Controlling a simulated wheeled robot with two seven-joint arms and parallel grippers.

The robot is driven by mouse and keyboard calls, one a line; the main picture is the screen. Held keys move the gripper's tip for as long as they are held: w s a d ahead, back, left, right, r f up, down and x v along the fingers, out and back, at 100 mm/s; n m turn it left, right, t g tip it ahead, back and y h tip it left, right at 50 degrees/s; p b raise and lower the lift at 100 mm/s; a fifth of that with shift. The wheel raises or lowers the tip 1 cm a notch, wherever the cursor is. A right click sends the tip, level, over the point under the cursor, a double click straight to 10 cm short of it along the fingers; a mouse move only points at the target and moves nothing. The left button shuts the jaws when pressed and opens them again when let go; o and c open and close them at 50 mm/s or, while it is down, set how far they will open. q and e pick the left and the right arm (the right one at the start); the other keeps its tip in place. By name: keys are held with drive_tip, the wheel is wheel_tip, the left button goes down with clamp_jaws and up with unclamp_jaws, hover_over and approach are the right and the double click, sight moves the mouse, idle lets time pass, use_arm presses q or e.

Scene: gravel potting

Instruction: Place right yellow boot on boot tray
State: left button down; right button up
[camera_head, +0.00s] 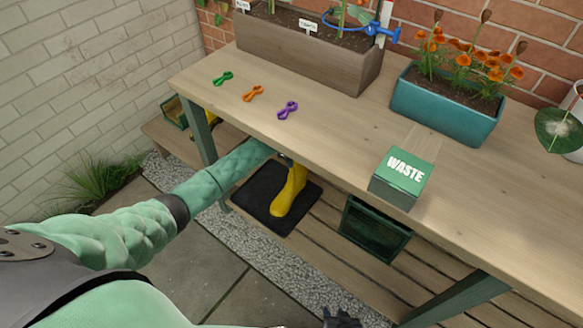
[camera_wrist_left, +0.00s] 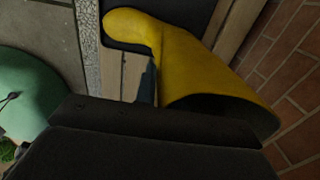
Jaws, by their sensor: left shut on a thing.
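A yellow boot (camera_head: 289,192) stands roughly upright at the black boot tray (camera_head: 255,209) on the lower slatted shelf, under the worktop's front edge. Whether its sole touches the tray I cannot tell. In the left wrist view the boot (camera_wrist_left: 190,65) shows its toe at upper left and its dark open top towards me, with part of the tray (camera_wrist_left: 188,12) behind. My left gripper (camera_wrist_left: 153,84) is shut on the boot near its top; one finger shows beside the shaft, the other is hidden. My right gripper (camera_head: 341,319) only just shows at the bottom edge of the head view.
The worktop (camera_head: 330,140) overhangs the shelf, its front edge close to my left forearm. A green waste box (camera_head: 402,178) sits on it, with a dark green crate (camera_head: 375,228) below. A table leg (camera_head: 198,140) stands left of the tray. Gravel (camera_head: 270,258) borders the shelf.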

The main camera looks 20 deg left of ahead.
sight(289, 179)
use_arm(q)
drive_tip(key=shift+w+f, duration=0.1)
drive_tip(key=shift+f, duration=1.85)
drive_tip(key=c, duration=1.5)
unclamp_jaws()
